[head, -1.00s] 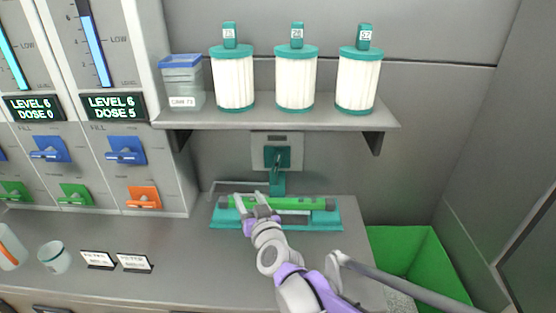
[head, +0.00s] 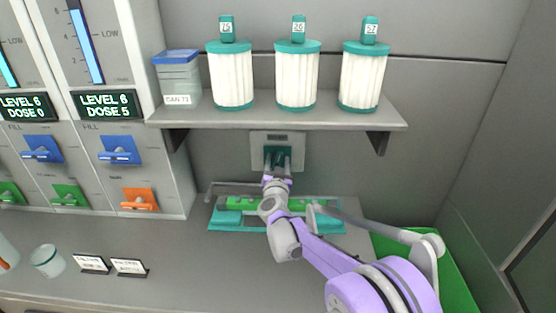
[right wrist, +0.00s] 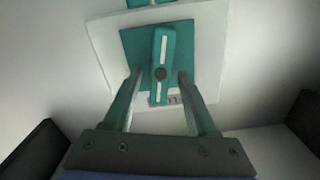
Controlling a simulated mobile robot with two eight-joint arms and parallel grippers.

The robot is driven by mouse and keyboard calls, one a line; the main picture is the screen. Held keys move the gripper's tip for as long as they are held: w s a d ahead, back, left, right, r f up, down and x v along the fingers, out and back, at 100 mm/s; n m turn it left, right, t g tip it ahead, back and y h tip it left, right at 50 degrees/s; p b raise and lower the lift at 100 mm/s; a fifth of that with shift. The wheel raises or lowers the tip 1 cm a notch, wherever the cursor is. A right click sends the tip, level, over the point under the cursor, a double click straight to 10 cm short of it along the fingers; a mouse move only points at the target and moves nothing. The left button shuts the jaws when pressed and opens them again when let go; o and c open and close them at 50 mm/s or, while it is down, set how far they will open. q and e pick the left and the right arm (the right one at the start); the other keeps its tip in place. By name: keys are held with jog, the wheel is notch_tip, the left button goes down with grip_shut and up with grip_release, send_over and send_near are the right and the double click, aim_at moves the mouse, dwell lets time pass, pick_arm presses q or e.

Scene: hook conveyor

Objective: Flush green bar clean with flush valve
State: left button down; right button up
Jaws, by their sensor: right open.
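The green bar (head: 243,204) lies in a teal tray (head: 222,222) on the counter below the shelf, partly hidden by my right arm. The flush valve (head: 268,152) is a teal fitting on a pale wall plate above the bar. In the right wrist view its teal handle (right wrist: 161,52) stands roughly upright on a square teal base. My right gripper (head: 277,171) is at the valve. In the right wrist view the open right gripper (right wrist: 158,80) has one finger on each side of the handle, with a gap to each. My left gripper is not in view.
A shelf (head: 280,120) above the valve holds several white filter canisters and a clear container (head: 178,80). Dispensers with coloured levers (head: 120,150) stand at left. A green bin (head: 455,275) is at right. Label cards (head: 128,267) and a cup (head: 47,260) sit on the counter.

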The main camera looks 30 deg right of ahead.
jog(key=shift+w+d, duration=0.3)
jog(key=shift+w, duration=0.15)
grip_shut()
